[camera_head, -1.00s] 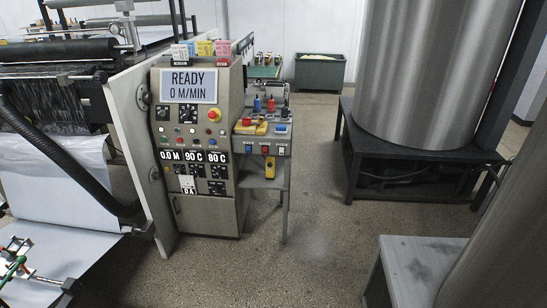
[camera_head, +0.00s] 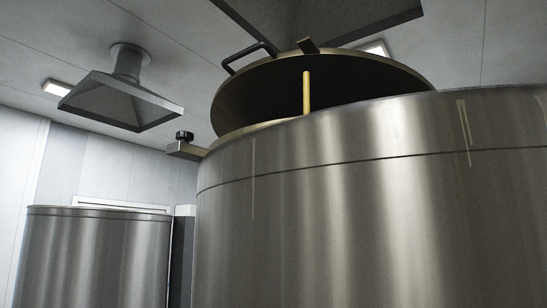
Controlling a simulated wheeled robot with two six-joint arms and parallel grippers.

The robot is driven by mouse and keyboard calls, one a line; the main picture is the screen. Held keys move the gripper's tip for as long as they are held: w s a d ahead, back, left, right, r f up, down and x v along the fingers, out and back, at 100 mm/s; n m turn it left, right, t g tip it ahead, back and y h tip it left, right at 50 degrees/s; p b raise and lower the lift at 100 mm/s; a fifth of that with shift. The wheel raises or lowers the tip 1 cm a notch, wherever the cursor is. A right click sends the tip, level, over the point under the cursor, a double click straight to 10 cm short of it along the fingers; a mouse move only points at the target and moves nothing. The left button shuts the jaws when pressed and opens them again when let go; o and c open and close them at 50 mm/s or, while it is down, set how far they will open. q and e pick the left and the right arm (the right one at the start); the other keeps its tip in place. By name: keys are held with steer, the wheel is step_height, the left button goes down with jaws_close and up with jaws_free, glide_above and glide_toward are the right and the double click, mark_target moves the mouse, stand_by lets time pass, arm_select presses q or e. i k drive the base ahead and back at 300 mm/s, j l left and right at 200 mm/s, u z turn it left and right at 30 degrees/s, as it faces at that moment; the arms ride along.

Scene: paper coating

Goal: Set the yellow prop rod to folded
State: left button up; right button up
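The yellow prop rod (camera_head: 306,93) stands upright at the rim of a large steel tank (camera_head: 330,200). Its top end is near the raised round lid (camera_head: 400,73), which is tilted open above the tank. The rod's lower end is hidden behind the tank rim. A dark handle (camera_head: 248,56) sits on the lid's upper left edge. Neither gripper shows in the head view.
A second steel tank (camera_head: 95,255) stands at the lower left. An extraction hood (camera_head: 120,103) hangs from the ceiling at left, and another hood (camera_head: 320,20) hangs above the lid. A bracket with a black knob (camera_head: 184,137) juts from the tank's left rim.

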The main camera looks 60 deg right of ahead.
mark_target(307, 104)
steer(key=l+z, duration=0.15)
steer(key=z, duration=1.15)
